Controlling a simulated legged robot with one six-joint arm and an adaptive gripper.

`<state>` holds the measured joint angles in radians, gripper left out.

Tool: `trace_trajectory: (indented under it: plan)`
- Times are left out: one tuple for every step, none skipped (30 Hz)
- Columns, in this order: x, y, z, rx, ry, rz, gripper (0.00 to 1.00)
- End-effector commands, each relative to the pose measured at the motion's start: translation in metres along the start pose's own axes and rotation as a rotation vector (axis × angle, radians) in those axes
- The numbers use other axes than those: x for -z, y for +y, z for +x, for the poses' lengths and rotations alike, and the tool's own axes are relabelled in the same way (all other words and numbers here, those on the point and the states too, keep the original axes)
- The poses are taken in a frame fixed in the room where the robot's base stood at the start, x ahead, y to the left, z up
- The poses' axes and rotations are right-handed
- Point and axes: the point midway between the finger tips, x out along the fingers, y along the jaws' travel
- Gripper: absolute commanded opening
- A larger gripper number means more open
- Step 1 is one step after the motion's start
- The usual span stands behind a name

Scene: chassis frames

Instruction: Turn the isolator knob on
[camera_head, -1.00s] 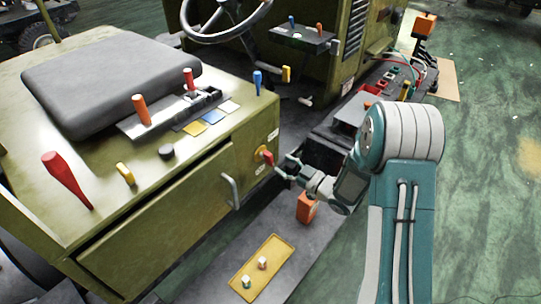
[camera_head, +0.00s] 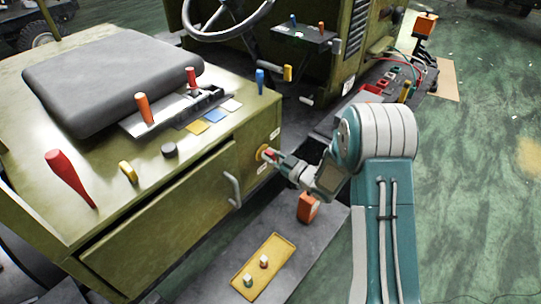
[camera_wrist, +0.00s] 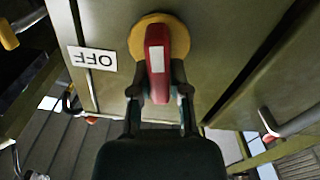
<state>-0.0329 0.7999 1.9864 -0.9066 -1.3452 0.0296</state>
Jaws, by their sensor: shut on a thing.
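The isolator knob (camera_wrist: 156,58) is red with a white stripe on a round yellow base (camera_wrist: 180,38), fixed to the side of the olive-green cabinet. In the wrist view its handle lies between the two fingers of my gripper (camera_wrist: 159,92), which is shut on it. An OFF label (camera_wrist: 93,59) appears upside down to the left of the knob. In the head view, my gripper (camera_head: 275,156) is against the cabinet's side face, and the isolator knob (camera_head: 264,153) is mostly hidden behind the fingers.
A grey handle (camera_head: 234,189) sticks out from the cabinet front near the gripper. An orange block (camera_head: 309,207) and a yellow plate (camera_head: 248,285) with two small knobs sit on the grey platform below. Levers stand on the cabinet top.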

Motion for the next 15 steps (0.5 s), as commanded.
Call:
trace_trajectory:
  plan:
    - [0.0005, 0.0003, 0.0014, 0.000, 0.001, -0.002, 0.00]
    - [0.0006, 0.0003, 0.0015, 0.000, 0.001, -0.002, 0.00]
    - [0.0006, 0.0003, 0.0015, 0.000, 0.001, -0.002, 0.00]
    - [0.0006, 0.0003, 0.0016, 0.000, 0.001, -0.002, 0.00]
    - [0.0006, 0.0003, 0.0016, 0.000, 0.001, 0.001, 0.00]
    - [0.0007, 0.0005, 0.0016, 0.000, 0.001, 0.010, 0.00]
    - [0.0007, 0.0007, 0.0017, 0.000, 0.001, 0.020, 0.00]
    - [0.0007, 0.0010, 0.0017, 0.000, 0.002, 0.035, 0.00]
    - [0.0007, 0.0014, 0.0017, 0.000, 0.002, 0.061, 0.00]
    - [0.0007, 0.0018, 0.0017, 0.000, 0.002, 0.084, 0.00]
    - [0.0007, 0.0021, 0.0016, 0.000, 0.002, 0.107, 0.00]
    - [0.0007, 0.0026, 0.0017, 0.000, 0.002, 0.138, 0.00]
    - [0.0006, 0.0030, 0.0016, 0.000, 0.002, 0.159, 0.00]
    - [0.0006, 0.0033, 0.0016, 0.000, 0.002, 0.180, 0.00]
    - [0.0005, 0.0036, 0.0016, 0.000, 0.002, 0.205, 0.00]
